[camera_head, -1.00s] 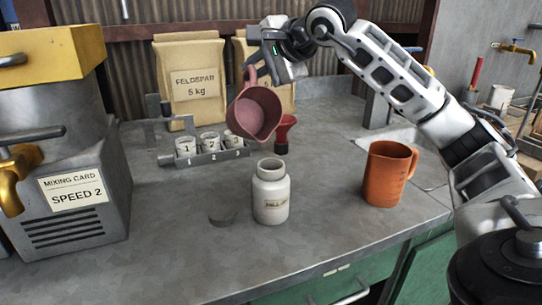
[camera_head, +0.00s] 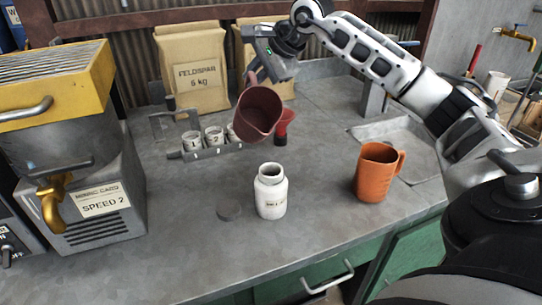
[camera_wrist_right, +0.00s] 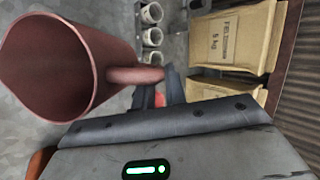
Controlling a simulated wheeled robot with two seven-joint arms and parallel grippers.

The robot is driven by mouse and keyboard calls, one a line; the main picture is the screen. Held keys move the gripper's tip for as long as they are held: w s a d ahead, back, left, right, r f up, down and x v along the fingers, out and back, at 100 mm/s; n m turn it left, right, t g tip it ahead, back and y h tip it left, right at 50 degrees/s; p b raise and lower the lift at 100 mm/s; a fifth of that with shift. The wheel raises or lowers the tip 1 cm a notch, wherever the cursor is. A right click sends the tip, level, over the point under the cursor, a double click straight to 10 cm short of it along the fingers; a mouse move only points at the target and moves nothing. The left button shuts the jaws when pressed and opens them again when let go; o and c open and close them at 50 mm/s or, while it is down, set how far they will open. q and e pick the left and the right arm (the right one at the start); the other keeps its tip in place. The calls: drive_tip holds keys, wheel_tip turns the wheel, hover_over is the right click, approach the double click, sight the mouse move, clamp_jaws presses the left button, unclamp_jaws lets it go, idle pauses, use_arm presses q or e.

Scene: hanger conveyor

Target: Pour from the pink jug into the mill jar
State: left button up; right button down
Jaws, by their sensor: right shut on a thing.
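The pink jug (camera_head: 250,118) hangs tilted in the air above and behind the mill jar, its mouth turned toward the head camera. My right gripper (camera_head: 252,74) is shut on the jug's handle; in the right wrist view the handle (camera_wrist_right: 130,75) runs between the fingers (camera_wrist_right: 165,90). I see no stream leaving the jug, and no contents show inside the visible part of its mouth. The white mill jar (camera_head: 271,192) stands upright and uncapped on the bench, with a label on its front. My left gripper is not in view.
An orange jug (camera_head: 376,172) stands to the right.

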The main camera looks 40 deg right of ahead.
drive_tip(key=shift+r, duration=0.15)
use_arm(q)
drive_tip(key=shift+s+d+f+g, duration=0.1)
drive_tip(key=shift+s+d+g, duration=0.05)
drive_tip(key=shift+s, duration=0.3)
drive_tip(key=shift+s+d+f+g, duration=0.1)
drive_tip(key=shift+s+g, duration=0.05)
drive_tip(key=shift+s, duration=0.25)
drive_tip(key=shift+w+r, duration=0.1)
use_arm(e)
drive_tip(key=shift+w, duration=0.1)
drive_tip(key=g+p, duration=0.1)
drive_tip(key=p, duration=0.2)
drive_tip(key=shift+w+d+f, duration=0.1)
drive_tip(key=shift+w+f, duration=0.05)
drive_tip(key=shift+f, duration=0.05)
drive_tip(key=shift+w+f+m+g+y, duration=0.2)
drive_tip(key=shift+f+m+g+y, duration=0.25)
drive_tip(key=shift+f+g, duration=0.5)
drive_tip(key=shift+w+d+f+g+y, duration=0.15)
drive_tip(key=shift+w+f+g+y, duration=0.15)
drive_tip(key=shift+f+g, duration=0.4)
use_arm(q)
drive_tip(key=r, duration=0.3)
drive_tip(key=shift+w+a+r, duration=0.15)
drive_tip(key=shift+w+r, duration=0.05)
use_arm(e)
drive_tip(key=shift+s+g, duration=0.15)
drive_tip(key=shift+g, duration=0.1)
